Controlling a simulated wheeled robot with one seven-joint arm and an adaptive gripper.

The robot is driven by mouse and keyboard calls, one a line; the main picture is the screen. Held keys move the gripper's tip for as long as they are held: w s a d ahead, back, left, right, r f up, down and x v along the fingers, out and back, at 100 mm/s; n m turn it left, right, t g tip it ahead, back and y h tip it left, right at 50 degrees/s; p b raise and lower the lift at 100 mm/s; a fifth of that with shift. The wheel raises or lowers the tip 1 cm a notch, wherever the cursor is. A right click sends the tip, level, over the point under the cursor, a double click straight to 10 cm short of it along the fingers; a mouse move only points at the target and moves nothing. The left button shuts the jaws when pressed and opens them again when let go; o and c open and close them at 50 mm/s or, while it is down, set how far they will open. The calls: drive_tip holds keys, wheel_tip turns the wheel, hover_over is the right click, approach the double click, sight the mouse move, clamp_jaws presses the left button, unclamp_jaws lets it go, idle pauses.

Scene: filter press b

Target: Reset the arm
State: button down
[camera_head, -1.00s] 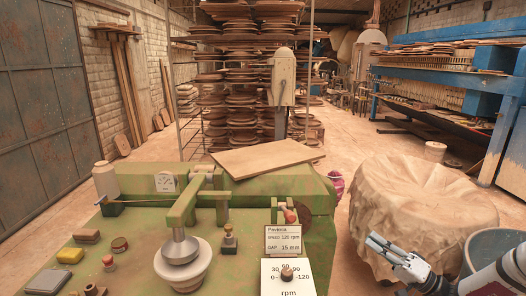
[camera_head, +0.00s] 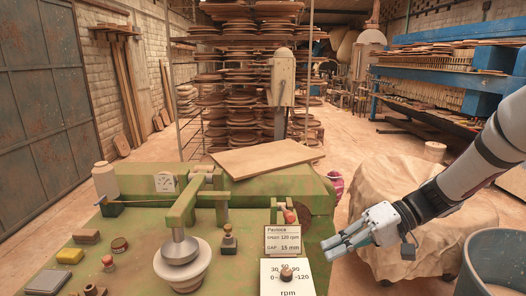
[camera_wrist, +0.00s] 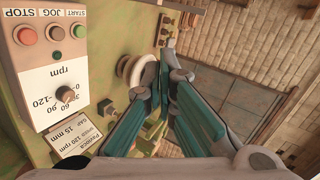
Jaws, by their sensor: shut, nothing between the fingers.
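My gripper (camera_head: 338,248) is at the lower right of the head view, in the air just right of the green machine (camera_head: 130,215) and its rpm panel (camera_head: 288,278). Its fingers point left and are shut with nothing between them. In the wrist view, the shut fingers (camera_wrist: 167,62) reach up the middle of the picture. The gripper looks apart from the machine.
A cloth-covered round form (camera_head: 390,190) stands behind my arm. A grey bin (camera_head: 495,262) is at the lower right. A wooden board (camera_head: 266,157) lies on the machine's back. A yellow sponge (camera_head: 70,256) and small parts lie at the left. Open floor lies behind.

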drive_tip(key=s+d+r+m+t+h, duration=0.1)
drive_tip(key=s+d+r+t+h, duration=0.1)
drive_tip(key=s+r+h, duration=0.3)
drive_tip(key=s+d+r+m+t+h, duration=0.1)
drive_tip(key=s+r+t+h, duration=0.3)
drive_tip(key=s, duration=0.9)
drive_tip(key=shift+s+d+r+m+h, duration=0.4)
drive_tip(key=shift+r+h, duration=0.6)
drive_tip(key=shift+h, duration=0.7)
drive_tip(key=shift+w+f, duration=0.1)
drive_tip(key=shift+w, duration=0.05)
